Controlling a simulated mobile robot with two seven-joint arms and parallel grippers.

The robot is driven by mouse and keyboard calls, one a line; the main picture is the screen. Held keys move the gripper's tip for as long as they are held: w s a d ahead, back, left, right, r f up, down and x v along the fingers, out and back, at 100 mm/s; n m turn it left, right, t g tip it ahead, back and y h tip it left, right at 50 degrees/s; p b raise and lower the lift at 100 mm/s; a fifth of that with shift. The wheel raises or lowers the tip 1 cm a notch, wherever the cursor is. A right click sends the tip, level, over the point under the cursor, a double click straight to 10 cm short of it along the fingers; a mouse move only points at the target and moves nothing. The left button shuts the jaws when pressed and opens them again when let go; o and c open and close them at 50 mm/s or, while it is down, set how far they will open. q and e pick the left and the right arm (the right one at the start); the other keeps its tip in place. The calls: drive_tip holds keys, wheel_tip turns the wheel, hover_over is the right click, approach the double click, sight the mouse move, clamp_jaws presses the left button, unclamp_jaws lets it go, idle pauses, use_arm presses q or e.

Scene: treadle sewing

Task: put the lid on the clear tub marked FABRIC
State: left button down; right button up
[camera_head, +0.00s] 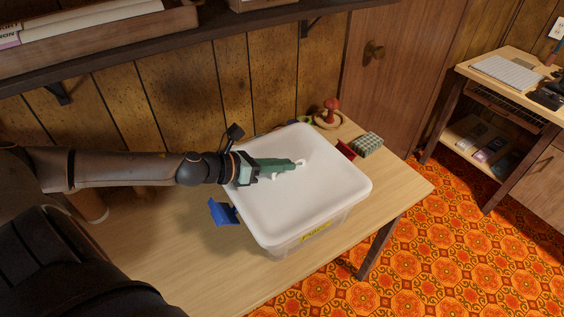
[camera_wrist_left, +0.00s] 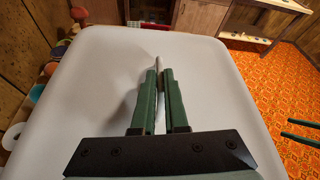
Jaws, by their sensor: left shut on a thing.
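The clear tub (camera_head: 330,228) with a yellow FABRIC label (camera_head: 316,232) stands on the wooden table. The white lid (camera_head: 325,190) lies over its top and covers the opening; I cannot tell whether its rim is fully seated. My left gripper (camera_head: 298,163) is shut on the pale handle in the middle of the lid. In the left wrist view, its green fingers (camera_wrist_left: 160,85) close around the handle, with the lid (camera_wrist_left: 220,95) spread beneath. A blue tab (camera_head: 223,212) sticks out at the tub's left side. My right gripper (camera_wrist_left: 301,131) shows at the wrist view's right edge, fingers apart.
A red tab (camera_head: 346,150), a checked cushion (camera_head: 368,144) and a red mushroom-shaped piece (camera_head: 330,106) stand behind the tub. A shelf (camera_head: 150,45) hangs above on the panelled wall. Bare table (camera_head: 180,255) lies at the front left.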

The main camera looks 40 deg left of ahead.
idle(0.3)
use_arm(q)
drive_tip(key=c, duration=0.9)
unclamp_jaws()
drive_tip(key=shift+o, duration=0.2)
drive_tip(key=shift+f, duration=0.1)
drive_tip(key=shift+s, duration=0.25)
drive_tip(key=shift+v, duration=1)
drive_tip(key=shift+s+a+r+p, duration=0.1)
drive_tip(key=shift+s+r+p, duration=0.1)
drive_tip(key=shift+r+p, duration=0.25)
drive_tip(key=p+v, duration=0.5)
drive_tip(key=v, duration=0.3)
drive_tip(key=shift+s+a+p, duration=0.15)
drive_tip(key=shift+p, duration=0.25)
drive_tip(key=shift+s+a+r, duration=0.1)
drive_tip(key=shift+s+a, duration=0.1)
drive_tip(key=shift+s, duration=0.3)
